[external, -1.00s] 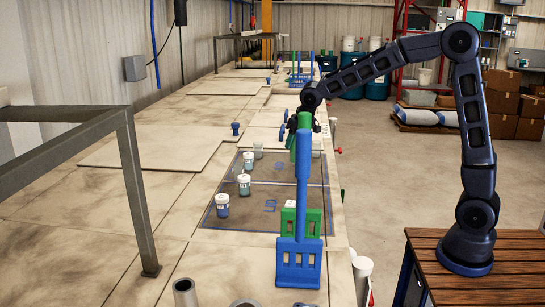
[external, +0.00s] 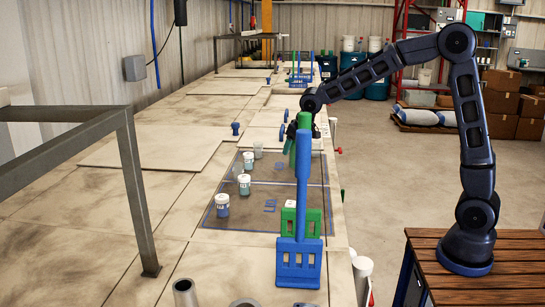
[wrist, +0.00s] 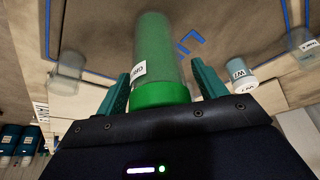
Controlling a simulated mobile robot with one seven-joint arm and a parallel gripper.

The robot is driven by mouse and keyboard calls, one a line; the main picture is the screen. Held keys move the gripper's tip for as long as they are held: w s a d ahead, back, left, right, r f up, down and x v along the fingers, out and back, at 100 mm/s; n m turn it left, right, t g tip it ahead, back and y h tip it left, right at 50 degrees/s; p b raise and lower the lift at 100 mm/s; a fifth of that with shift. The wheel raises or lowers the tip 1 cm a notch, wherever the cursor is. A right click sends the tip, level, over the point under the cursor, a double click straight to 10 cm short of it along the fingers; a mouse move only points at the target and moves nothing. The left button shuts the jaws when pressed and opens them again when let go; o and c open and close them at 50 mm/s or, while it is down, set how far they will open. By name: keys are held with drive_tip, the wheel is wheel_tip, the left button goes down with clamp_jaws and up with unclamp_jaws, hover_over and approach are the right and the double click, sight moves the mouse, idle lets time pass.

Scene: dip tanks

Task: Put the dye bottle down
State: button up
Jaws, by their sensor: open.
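The dye bottle (wrist: 158,50) is a green see-through cylinder with a bright green cap and a small white label, in the wrist view. Its cap end is nearest my palm and its body reaches away over the grey mat. My gripper (wrist: 161,84) is open, with one teal finger on each side of the bottle and a visible gap on both sides. In the external view my gripper (external: 290,140) is low over the right side of the mat.
A blue rack (external: 298,264) with a tall handle and a green rack (external: 312,222) stand in front of my gripper.

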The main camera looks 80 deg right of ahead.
drive_tip(key=v, duration=1.1)
drive_tip(key=s+a+r+n, duration=0.2)
drive_tip(key=s+a+r, duration=0.1)
drive_tip(key=s+a, duration=0.55)
drive_tip(key=s+a+f+n+y, duration=0.1)
drive_tip(key=s+a+f+n, duration=0.1)
drive_tip(key=s+a, duration=0.3)
drive_tip(key=s+a+f+n+y, duration=0.1)
drive_tip(key=s+a, duration=0.4)
drive_tip(key=s, duration=0.8)
drive_tip(key=s+a+f+n+t, duration=0.1)
drive_tip(key=s+a+f+n, duration=0.1)
drive_tip(key=s+a, duration=0.3)
drive_tip(key=s, duration=0.4)
drive_tip(key=shift+a+f+n+y, duration=0.3)
drive_tip(key=shift+f+n+y, duration=0.05)
drive_tip(key=shift+n+y, duration=0.05)
